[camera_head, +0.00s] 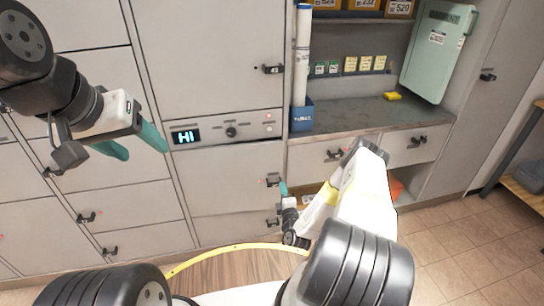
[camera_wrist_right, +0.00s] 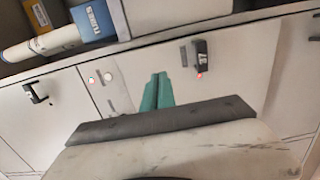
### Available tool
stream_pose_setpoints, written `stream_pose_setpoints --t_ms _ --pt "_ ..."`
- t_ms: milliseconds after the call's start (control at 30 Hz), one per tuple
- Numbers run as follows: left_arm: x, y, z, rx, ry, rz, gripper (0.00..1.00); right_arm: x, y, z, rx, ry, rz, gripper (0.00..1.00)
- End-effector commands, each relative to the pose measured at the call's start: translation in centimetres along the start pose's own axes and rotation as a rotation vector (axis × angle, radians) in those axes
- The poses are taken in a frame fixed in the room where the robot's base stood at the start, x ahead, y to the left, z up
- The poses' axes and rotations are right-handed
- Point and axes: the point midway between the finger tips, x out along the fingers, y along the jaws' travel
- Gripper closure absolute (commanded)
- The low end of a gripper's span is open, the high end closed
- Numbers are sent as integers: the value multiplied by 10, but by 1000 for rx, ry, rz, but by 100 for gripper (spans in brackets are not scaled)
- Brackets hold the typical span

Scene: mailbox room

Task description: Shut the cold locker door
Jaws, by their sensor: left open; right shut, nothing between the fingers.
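The grey wall of lockers fills the head view, and the doors I can see look flush. I cannot tell which is the cold locker door. A small locker door (camera_head: 225,180) with a black handle (camera_head: 272,181) sits below the panel reading "HI" (camera_head: 186,136). My right gripper (camera_head: 283,187) is beside that handle. In the right wrist view its teal fingers (camera_wrist_right: 158,76) are together and empty in front of the locker fronts, with a black handle (camera_wrist_right: 200,54) to their right. My left gripper (camera_head: 146,153) is open and empty at the left, in front of the lockers.
A blue holder (camera_head: 301,116) with a white tube and a yellow sponge (camera_head: 393,96) are on the counter (camera_head: 355,115). A bench (camera_head: 525,185) is at the right; tiled floor lies before it.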

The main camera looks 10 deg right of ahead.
Motion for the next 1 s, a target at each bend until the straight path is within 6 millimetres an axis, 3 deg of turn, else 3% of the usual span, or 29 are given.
stream_pose_setpoints --t_ms 400,600,800,1000 --pt "0 0 0 0 0 0 40 85 1 1 -1 -1 2 100" --pt "0 0 0 0 0 0 40 116 0 1 -1 0 1 100" --pt "0 0 0 0 0 0 40 130 0 0 -2 1 -1 100" --pt "0 0 0 0 0 0 40 131 0 0 -2 2 -1 100"
